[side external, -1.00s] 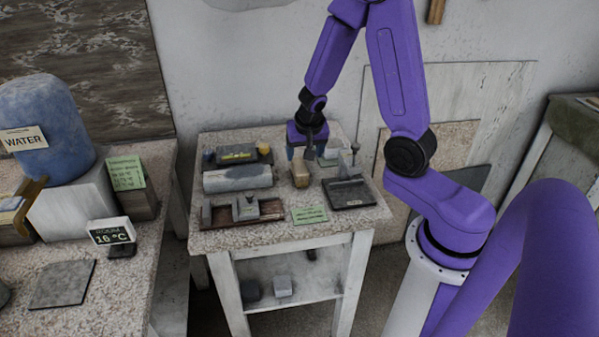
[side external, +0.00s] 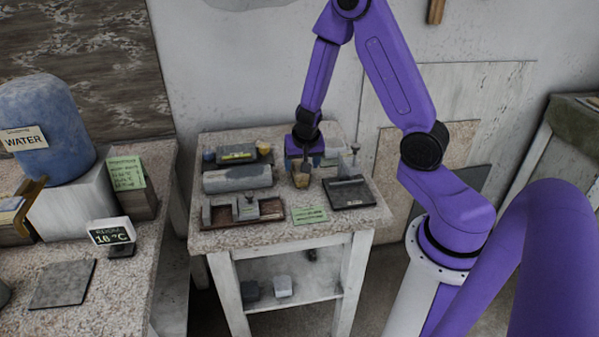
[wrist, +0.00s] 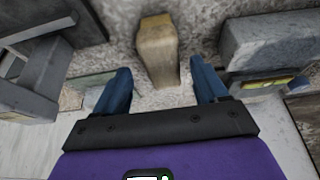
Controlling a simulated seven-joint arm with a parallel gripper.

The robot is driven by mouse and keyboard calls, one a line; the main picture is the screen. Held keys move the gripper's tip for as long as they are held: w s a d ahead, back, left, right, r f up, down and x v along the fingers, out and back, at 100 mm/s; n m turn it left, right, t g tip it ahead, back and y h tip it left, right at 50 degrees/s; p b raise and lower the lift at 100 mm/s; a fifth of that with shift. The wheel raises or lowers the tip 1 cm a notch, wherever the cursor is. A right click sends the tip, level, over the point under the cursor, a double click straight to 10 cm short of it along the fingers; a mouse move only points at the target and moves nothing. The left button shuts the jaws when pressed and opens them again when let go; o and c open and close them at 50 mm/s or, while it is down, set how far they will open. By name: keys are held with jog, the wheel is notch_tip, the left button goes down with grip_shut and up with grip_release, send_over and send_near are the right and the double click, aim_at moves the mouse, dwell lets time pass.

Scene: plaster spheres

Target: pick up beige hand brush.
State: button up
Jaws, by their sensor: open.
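The beige hand brush (side external: 301,180) is on the speckled table top, in the middle among the tools. In the wrist view the brush (wrist: 157,50) lies between and just beyond the two blue fingertips, running away from my gripper (wrist: 160,82). My gripper is open, with one finger on each side of the brush's near end and visible gaps on both sides. In the side view my gripper (side external: 303,165) is low over the brush and hides its far part. I cannot tell whether the fingers are level with it.
A grey cylinder (side external: 238,178) lies left of the brush. A dark stand with an upright post (side external: 348,192) is close on its right. A metal tool on a brown board (side external: 243,210) and a green card (side external: 310,215) are nearer the front edge.

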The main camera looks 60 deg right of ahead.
jog(key=shift+x, duration=1.85)
jog(key=shift+w+a, duration=0.1)
jog(key=shift+a, duration=0.05)
jog(key=c, duration=1.1)
